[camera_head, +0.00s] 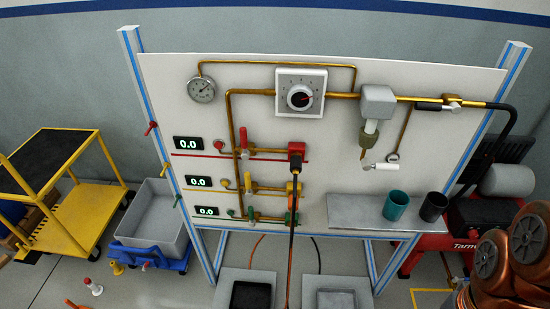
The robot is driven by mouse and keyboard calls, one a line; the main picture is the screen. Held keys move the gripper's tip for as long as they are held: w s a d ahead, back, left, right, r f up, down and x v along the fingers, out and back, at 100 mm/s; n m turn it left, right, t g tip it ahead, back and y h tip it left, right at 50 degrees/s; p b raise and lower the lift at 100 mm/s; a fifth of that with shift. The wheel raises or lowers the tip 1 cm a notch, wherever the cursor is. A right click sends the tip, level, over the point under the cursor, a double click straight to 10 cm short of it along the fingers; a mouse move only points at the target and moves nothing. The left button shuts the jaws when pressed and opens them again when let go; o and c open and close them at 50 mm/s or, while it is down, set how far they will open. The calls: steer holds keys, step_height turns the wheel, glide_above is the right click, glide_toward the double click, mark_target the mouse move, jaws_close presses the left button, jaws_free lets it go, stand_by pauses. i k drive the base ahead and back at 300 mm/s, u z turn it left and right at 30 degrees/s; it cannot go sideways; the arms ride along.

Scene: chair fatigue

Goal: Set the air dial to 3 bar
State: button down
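The air dial (300,97) is a round black-and-white knob with a small red mark, set on a square white plate with scale marks around it. It sits at the upper middle of the white panel, in line with the brass pipe. The scale numbers are too small to read. A round pressure gauge (201,89) is mounted to its left; its needle reading is too small to tell. My gripper is not in view. Copper-coloured links of my arm show at the lower right, well apart from the dial.
The panel (340,160) carries red, yellow and green valves and three displays reading 0.0. A grey shelf (350,213) holds a teal cup (396,205) and a dark cup (432,206). A yellow cart (75,225) and grey bin (150,215) stand left, a red compressor (480,218) right.

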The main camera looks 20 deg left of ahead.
mark_target(300, 97)
steer(key=u, duration=0.05)
steer(key=k, duration=1.3)
steer(key=u, duration=1.65)
steer(key=i, duration=0.5)
steer(key=u, duration=0.05)
